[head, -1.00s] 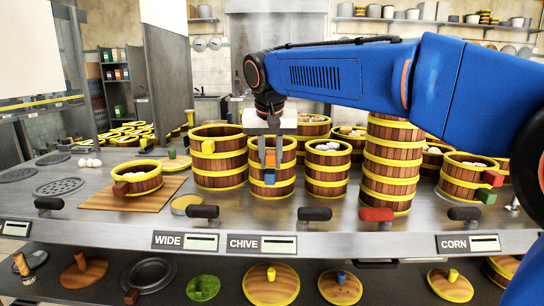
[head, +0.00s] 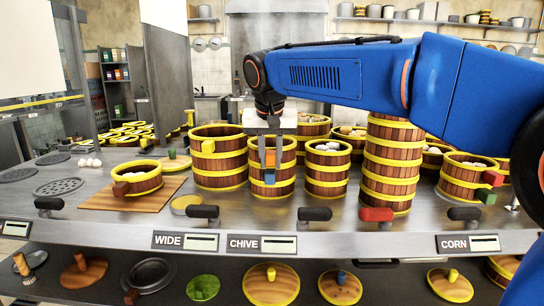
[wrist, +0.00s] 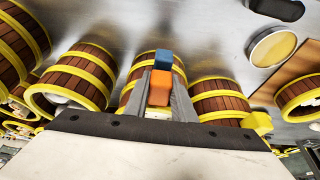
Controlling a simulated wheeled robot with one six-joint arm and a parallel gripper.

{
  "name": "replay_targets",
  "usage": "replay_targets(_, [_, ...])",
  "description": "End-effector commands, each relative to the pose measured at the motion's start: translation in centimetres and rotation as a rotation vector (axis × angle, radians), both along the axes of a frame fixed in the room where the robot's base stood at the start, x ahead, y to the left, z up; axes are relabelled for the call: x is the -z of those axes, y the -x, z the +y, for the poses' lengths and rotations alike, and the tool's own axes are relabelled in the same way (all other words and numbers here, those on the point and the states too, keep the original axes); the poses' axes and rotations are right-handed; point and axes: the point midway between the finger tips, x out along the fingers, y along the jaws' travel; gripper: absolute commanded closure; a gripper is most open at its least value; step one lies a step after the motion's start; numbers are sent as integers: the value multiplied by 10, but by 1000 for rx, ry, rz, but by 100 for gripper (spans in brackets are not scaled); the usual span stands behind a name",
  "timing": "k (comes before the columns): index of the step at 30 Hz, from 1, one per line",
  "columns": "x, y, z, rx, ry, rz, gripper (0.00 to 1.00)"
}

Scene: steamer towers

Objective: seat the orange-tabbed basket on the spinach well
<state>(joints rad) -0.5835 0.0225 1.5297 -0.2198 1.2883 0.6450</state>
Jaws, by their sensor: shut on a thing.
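The orange-tabbed basket (head: 286,157) is a wooden basket with yellow bands. It is the upper part of a stack near the middle of the counter, with a blue-tabbed basket (head: 285,186) directly below it. My gripper (head: 270,158) reaches down from above and is shut on the orange tab; the tab also shows between the fingers in the wrist view (wrist: 160,90). The blue tab shows beyond it in the wrist view (wrist: 164,60). I cannot tell whether the two baskets touch or are slightly apart. I can read no spinach label.
A wide basket (head: 208,180) stands close left and a basket of white buns (head: 327,180) close right. A tall stack (head: 390,190) stands further right. Labels read WIDE (head: 185,241), CHIVE (head: 262,244) and CORN (head: 468,243). A small basket (head: 140,183) sits on a board at left.

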Motion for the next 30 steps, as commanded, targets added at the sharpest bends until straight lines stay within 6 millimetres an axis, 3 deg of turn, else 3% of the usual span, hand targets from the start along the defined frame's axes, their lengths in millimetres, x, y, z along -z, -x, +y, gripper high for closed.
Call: replay_targets(30, [-30, 0, 0, 0, 0, -1, 100])
